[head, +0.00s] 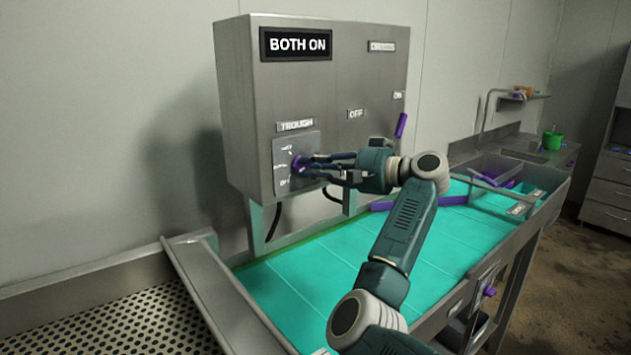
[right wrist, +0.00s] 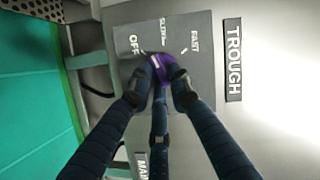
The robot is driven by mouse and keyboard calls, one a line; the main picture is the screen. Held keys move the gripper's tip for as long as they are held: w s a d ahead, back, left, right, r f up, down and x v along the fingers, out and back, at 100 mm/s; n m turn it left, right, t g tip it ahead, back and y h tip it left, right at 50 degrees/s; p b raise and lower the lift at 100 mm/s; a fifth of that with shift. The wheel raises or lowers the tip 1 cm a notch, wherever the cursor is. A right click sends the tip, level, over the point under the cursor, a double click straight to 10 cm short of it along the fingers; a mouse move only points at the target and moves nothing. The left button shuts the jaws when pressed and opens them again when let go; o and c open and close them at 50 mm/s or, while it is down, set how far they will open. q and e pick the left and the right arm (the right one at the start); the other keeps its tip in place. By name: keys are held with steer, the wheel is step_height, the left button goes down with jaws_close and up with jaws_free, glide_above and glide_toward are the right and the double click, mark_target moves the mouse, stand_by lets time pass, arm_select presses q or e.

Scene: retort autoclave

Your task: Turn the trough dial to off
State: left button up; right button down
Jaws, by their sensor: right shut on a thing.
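The trough dial (head: 300,165) is a purple knob on a grey plate (head: 282,161) under the TROUGH label (head: 296,125), on the front of a steel control box. My right gripper (right wrist: 164,84) is shut on the dial, which also shows in the right wrist view (right wrist: 168,69) with a finger on each side. The plate there (right wrist: 203,66) reads OFF, SLOW and FAST. A pale mark on the knob lies on its upper-left side, toward OFF and SLOW; I cannot tell exactly which it points at. My left gripper is not in view.
A display (head: 296,43) on the box reads BOTH ON. A purple lever (head: 401,125) sits at the box's right side, near ON and OFF labels. A teal trough (head: 340,264) lies below, and a perforated metal surface (head: 110,322) is at left.

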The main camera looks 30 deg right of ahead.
steer(key=shift+a+f+n+g+h+b, duration=0.15)
steer(key=shift+n+g+h+b, duration=0.2)
steer(key=shift+n+b, duration=0.45)
steer(key=shift+a+f+n+g+h+b, duration=0.2)
steer(key=shift+n+h+b, duration=0.25)
steer(key=shift+n, duration=0.65)
steer(key=shift+r, duration=0.2)
steer(key=c, duration=1.6)
jaws_free()
steer(key=shift+c, duration=0.2)
steer(key=shift+o, duration=0.3)
steer(key=shift+r, duration=0.2)
steer(key=shift+w, duration=0.2)
